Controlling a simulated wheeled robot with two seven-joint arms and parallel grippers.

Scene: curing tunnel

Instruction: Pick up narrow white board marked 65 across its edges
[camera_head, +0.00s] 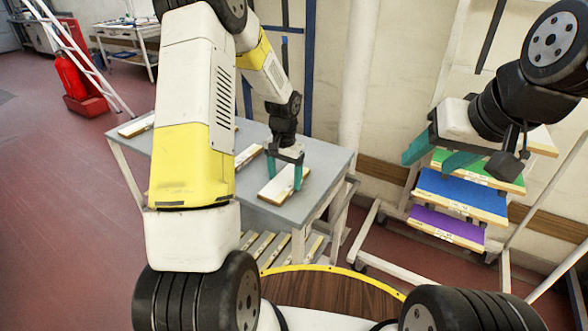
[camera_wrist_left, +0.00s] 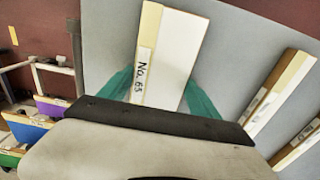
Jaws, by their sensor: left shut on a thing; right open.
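The narrow white board marked 65 (camera_head: 277,188) lies on the grey table near its right end. In the left wrist view the board (camera_wrist_left: 168,62) shows its "No. 65" label along one long side, and tan edges. My left gripper (camera_head: 285,172) has its teal fingers on either side of the board, across its long edges, and is shut on it. The board appears to rest on the table still; any gap beneath is hard to see. My right gripper (camera_head: 431,154) is open and empty, in front of the rack at the right.
Other narrow boards lie on the grey table (camera_head: 330,160), one of them at its left end (camera_head: 138,126). A wheeled rack at the right holds a green board (camera_head: 478,170), a blue board (camera_head: 462,192) and a purple board (camera_head: 447,225). Red floor is open at the left.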

